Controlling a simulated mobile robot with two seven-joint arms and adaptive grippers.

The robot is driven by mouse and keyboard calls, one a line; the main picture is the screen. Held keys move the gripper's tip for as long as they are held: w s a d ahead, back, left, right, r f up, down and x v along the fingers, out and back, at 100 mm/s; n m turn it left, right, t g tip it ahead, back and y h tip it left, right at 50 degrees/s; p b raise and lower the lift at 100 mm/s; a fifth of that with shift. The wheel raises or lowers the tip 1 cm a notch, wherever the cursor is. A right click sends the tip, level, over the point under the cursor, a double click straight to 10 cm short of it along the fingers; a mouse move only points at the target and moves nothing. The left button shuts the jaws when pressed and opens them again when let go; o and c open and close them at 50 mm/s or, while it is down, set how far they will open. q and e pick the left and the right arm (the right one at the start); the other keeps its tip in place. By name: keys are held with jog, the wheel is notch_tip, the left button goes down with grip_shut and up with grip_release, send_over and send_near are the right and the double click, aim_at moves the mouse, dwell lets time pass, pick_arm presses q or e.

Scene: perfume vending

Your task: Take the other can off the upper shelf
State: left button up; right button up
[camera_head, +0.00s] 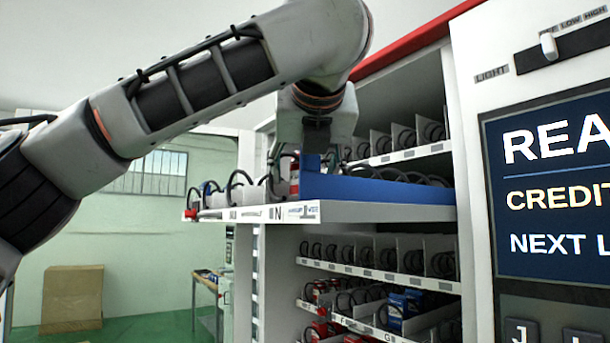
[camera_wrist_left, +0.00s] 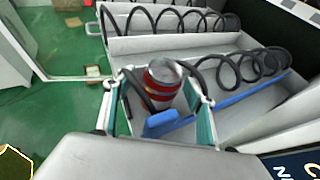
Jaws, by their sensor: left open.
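A red can (camera_wrist_left: 163,88) with a grey top stands at the front of a lane on the pulled-out upper shelf (camera_head: 430,213). In the head view only a red sliver of the can (camera_head: 294,178) shows behind the gripper. My left gripper (camera_head: 312,160) reaches down over the shelf's front from above. In the left wrist view its open fingers (camera_wrist_left: 158,100) lie on either side of the can; I cannot tell whether they touch it. My right gripper is not in view.
A blue bar (camera_head: 380,192) lies along the shelf beside the can, with black spiral coils (camera_wrist_left: 245,65) behind and next to it. Lower shelves (camera_head: 385,275) hold coils and small boxes. A screen panel (camera_head: 550,185) is at the right. The green floor at left is mostly clear.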

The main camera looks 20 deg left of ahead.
pick_arm(q)
jog(key=shift+w+f, duration=0.1)
jog(key=shift+w, duration=0.05)
jog(key=c, duration=1.3)
jog(key=shift+c, duration=0.2)
